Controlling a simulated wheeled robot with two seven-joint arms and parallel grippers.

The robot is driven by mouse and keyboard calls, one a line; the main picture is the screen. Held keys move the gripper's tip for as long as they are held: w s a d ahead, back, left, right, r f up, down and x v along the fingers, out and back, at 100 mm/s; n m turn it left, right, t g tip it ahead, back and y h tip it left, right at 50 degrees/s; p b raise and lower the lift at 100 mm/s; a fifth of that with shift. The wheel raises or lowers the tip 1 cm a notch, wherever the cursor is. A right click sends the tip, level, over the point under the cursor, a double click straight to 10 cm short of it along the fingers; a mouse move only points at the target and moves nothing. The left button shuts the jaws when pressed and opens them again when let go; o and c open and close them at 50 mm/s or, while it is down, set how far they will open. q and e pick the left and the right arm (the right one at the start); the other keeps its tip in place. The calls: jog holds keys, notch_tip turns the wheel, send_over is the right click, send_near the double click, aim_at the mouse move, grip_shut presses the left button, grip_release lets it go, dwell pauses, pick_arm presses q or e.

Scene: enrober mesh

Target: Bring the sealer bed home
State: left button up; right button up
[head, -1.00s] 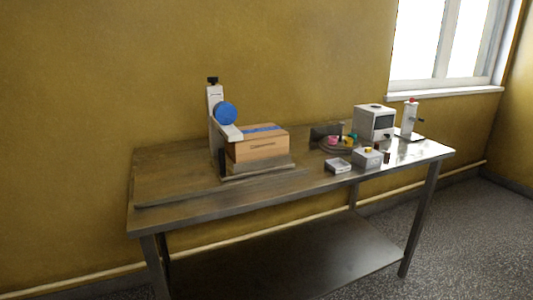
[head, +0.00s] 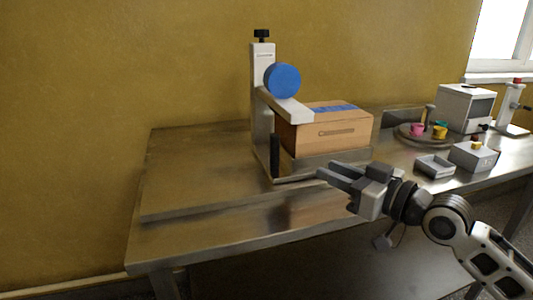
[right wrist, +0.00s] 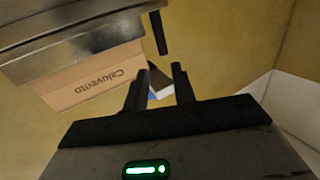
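The sealer stands on the steel table, with a white column (head: 262,100), a blue tape roll (head: 282,80) and a pale arm reaching over a cardboard box (head: 330,135). The box sits on the grey metal sealer bed (head: 325,160). A dark upright bar (head: 275,156) stands at the bed's left front. My right gripper (head: 325,176) is in front of the bed, pointing left, its fingers apart and empty. In the right wrist view the fingers (right wrist: 158,85) have a gap between them; the box (right wrist: 95,80) and a black bar (right wrist: 158,33) lie beyond. My left gripper is out of view.
Right of the sealer are a round tray (head: 409,138) with small coloured pieces, an open grey box (head: 434,167), a button box (head: 474,157) and a white machine (head: 466,107). The table's left part (head: 200,165) is clear.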

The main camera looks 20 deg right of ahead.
aim_at(278, 143)
jog(key=x, duration=0.5)
jog(key=r+p+x, duration=0.1)
jog(key=x, duration=0.3)
jog(key=p+x, duration=0.1)
jog(key=x, duration=0.4)
jog(key=shift+w+a+r, duration=0.2)
jog(key=shift+w+a, duration=0.3)
jog(key=shift+w, duration=0.25)
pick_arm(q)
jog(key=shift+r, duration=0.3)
pick_arm(e)
grip_shut()
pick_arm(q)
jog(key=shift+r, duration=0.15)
